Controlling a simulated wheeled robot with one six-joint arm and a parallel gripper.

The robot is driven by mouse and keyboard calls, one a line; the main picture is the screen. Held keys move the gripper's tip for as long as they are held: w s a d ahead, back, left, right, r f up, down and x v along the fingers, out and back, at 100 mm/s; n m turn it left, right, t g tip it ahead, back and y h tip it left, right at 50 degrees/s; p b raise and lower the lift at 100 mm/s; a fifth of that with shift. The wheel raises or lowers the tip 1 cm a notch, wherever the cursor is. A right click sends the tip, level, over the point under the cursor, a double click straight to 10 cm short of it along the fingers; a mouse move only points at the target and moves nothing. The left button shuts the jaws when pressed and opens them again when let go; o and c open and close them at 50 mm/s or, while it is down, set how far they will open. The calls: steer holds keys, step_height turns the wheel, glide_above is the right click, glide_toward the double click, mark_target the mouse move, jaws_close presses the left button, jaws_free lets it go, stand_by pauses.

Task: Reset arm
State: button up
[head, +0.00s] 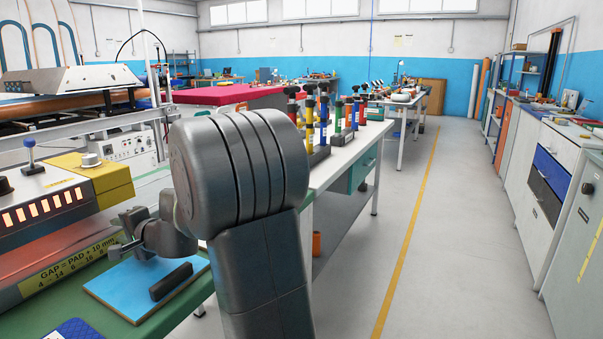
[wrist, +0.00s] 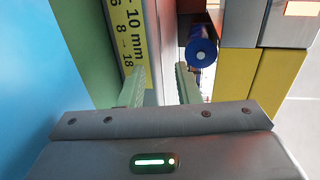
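My gripper (head: 117,236) is at the left in the head view, in front of the grey and yellow machine and just above a blue board. Its lower arm links partly hide it there. In the wrist view its two pale green fingers (wrist: 160,72) stand apart with nothing between them. The thick grey arm rises in the middle of the head view and bends over toward the bench.
The blue board (head: 125,283) with a dark bar (head: 170,281) lies on the green bench. A machine label (head: 68,264) also shows close by in the wrist view (wrist: 130,38). A blue knob (wrist: 200,52) is near the fingers. The right aisle is clear.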

steer(key=w+d+p, duration=0.1)
steer(key=w+p, duration=0.1)
steer(key=w, duration=0.1)
steer(key=w+d+p, duration=0.2)
steer(key=w, duration=0.2)
steer(key=w+d+p, duration=0.1)
steer(key=w+p, duration=0.2)
steer(key=w, duration=0.1)
steer(key=shift+w+d+r, duration=0.15)
steer(key=shift+d, duration=0.2)
steer(key=shift+w+d, duration=0.25)
steer(key=shift+w, duration=0.4)
steer(key=shift+s+p, duration=0.1)
steer(key=shift+p, duration=0.2)
